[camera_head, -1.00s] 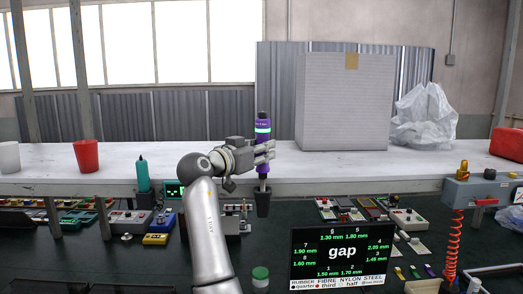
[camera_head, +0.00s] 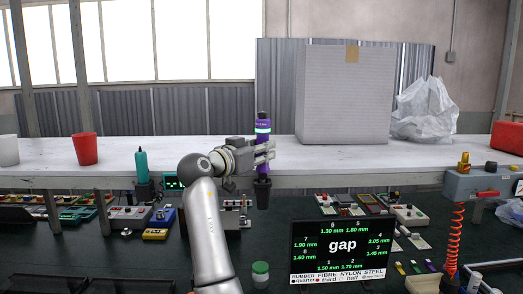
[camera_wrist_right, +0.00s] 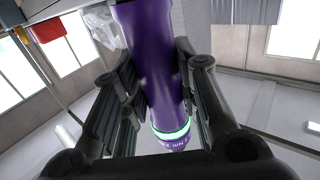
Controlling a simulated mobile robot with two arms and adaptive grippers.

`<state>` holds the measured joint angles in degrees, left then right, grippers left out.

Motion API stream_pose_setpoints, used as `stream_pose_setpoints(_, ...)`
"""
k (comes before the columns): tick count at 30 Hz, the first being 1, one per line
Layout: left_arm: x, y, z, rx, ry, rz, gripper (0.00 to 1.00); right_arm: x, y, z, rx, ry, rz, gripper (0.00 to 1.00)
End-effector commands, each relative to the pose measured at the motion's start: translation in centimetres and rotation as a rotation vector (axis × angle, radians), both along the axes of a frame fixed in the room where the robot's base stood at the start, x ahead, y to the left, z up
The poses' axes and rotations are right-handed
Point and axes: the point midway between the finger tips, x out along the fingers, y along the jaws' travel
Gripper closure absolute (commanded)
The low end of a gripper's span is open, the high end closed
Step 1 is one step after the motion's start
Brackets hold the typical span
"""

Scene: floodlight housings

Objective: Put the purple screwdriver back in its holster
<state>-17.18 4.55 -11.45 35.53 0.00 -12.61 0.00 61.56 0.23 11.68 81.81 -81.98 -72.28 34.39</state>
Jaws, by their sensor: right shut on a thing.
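The purple screwdriver (camera_head: 263,150) stands upright, tip down, with a pale green band near its top. My right gripper (camera_head: 264,155) is shut around its handle. In the right wrist view the purple handle (camera_wrist_right: 152,60) runs between the two fingers of the gripper (camera_wrist_right: 160,95). A black holster (camera_head: 262,196) is directly below, at the front edge of the shelf. The screwdriver's shaft is hidden in it, and the handle's lower end is at or very near its mouth; I cannot tell whether they touch. My left gripper is not in view.
A teal screwdriver (camera_head: 141,168) stands upright to the left. Red cup (camera_head: 86,148), big grey box (camera_head: 343,98) and plastic bag (camera_head: 425,110) rest on the white shelf (camera_head: 180,150). A gap display (camera_head: 342,250) and a green-lidded jar (camera_head: 260,274) are in front.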

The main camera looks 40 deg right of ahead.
Motion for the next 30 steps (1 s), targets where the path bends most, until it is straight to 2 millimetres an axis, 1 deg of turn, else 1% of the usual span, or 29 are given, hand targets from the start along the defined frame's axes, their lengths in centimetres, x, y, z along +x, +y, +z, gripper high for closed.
stream_pose_setpoints(30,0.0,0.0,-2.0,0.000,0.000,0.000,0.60,0.0,0.0,-2.4,-0.003,-0.002,0.000,1.00)
